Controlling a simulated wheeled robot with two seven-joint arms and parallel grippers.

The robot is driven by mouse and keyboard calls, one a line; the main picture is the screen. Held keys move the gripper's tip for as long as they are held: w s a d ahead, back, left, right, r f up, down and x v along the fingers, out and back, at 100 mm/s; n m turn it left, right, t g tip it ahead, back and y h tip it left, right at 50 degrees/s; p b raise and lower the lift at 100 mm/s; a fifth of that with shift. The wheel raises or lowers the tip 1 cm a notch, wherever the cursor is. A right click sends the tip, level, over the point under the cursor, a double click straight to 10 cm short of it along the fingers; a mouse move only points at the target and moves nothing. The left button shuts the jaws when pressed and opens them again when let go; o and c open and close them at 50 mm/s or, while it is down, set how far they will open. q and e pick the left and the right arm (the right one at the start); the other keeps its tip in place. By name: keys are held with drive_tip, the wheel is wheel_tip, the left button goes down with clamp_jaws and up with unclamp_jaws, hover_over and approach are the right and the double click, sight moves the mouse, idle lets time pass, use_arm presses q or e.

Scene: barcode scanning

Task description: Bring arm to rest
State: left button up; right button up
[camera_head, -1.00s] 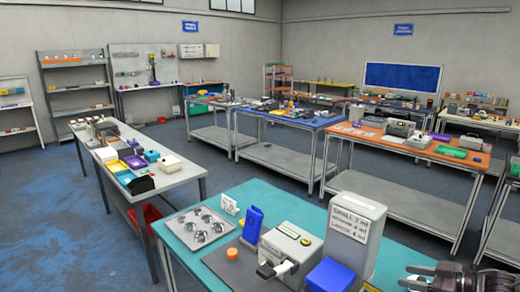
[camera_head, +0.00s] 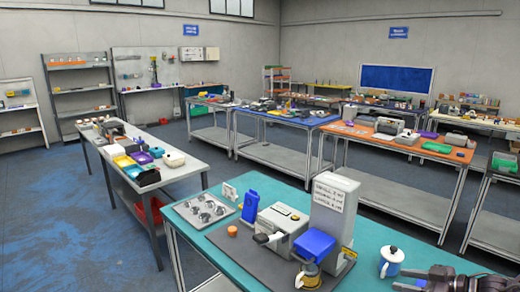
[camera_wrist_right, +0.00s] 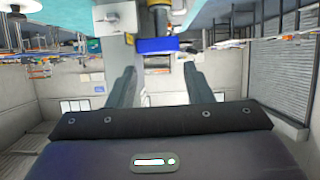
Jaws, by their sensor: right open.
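My right gripper (camera_head: 412,279) is at the lower right of the head view, low in the frame near the front of the teal table (camera_head: 205,275). Its dark fingers point left. In the right wrist view my right gripper (camera_wrist_right: 160,80) has its two fingers wide apart with nothing between them. Beyond the fingers that view shows a blue part (camera_wrist_right: 157,45) of the device on the table, apart from the fingertips. My left gripper does not show in either view.
A long grey table (camera_head: 180,172) stands at left. Open floor lies at far left.

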drive_tip(key=w+a+f+h, duration=0.1)
drive_tip(key=a+f+h, duration=0.1)
drive_tip(key=a+f, duration=0.55)
drive_tip(key=s+a+f+g+h, duration=0.1)
drive_tip(key=s+a+f+h, duration=0.4)
drive_tip(key=a, duration=0.5)
drive_tip(key=s+a+r+m+g+h, duration=0.1)
drive_tip(key=s+a+r+m+g, duration=0.2)
drive_tip(key=s, duration=0.7)
drive_tip(key=s+a+r+m+g, duration=0.3)
drive_tip(key=s, duration=0.7)
wheel_tip(320, 180, down, 35)
drive_tip(key=s+g+b, duration=0.1)
drive_tip(key=b, duration=0.5)
use_arm(q)
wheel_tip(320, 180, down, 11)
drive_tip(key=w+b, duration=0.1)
drive_tip(key=b, duration=0.4)
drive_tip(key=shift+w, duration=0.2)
use_arm(e)
drive_tip(key=s+d+f, duration=0.2)
drive_tip(key=s+f, duration=0.8)
drive_tip(key=f, duration=0.2)
drive_tip(key=s+d+f+g, duration=0.1)
drive_tip(key=s+d+f, duration=0.1)
drive_tip(key=s+f, duration=0.8)
wheel_tip(320, 180, down, 2)
drive_tip(key=shift+s+f, duration=0.1)
drive_tip(key=shift+s, duration=0.05)
